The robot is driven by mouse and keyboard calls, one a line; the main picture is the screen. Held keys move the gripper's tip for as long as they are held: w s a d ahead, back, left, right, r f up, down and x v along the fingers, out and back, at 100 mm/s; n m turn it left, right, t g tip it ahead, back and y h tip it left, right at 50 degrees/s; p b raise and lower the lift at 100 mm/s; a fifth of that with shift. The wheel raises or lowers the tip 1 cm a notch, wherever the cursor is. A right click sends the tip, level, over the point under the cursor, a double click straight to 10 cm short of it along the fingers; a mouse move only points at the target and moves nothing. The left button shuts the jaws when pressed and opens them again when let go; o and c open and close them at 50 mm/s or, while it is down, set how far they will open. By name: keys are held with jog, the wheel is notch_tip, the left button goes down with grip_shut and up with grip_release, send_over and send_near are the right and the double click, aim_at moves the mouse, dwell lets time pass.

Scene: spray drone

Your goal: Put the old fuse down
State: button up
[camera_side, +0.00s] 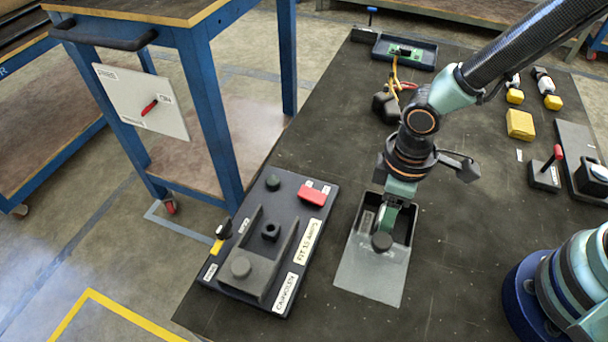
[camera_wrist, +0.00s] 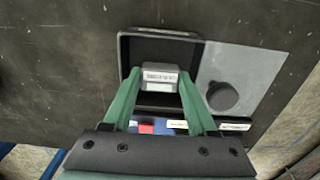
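The old fuse (camera_wrist: 161,76) is a small grey block with a pale label, seen between my fingertips in the wrist view. My gripper (camera_wrist: 160,82) has its two green fingers close against the block's sides. In the side view my gripper (camera_side: 388,215) points down into the dark open-topped box (camera_side: 404,197), and its own fingers hide the fuse. The box also shows in the wrist view (camera_wrist: 127,46). I cannot tell whether the fuse touches the box floor.
A grey plate (camera_side: 370,277) with a black knob (camera_side: 382,242) adjoins the box. A dark panel (camera_side: 262,305) with a red part (camera_side: 312,194) and a grey bracket lies to the left. Yellow blocks and a red-handled switch (camera_side: 547,170) stand to the right. Bare table lies between.

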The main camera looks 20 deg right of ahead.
jog(key=shift+r, duration=0.1)
notch_tip(320, 180, up, 12)
jog(key=w+d+r+m+t, duration=0.1)
jog(key=d+r+m, duration=0.3)
jog(key=d, duration=0.5)
jog(key=w+d+r+m+t, duration=0.2)
jog(key=d+r+m+t, duration=0.2)
jog(key=d, duration=0.5)
jog(key=shift+w+d+r+m+t, duration=0.2)
jog(key=shift+d+r+m+t, duration=0.15)
jog(key=shift+r+m, duration=0.2)
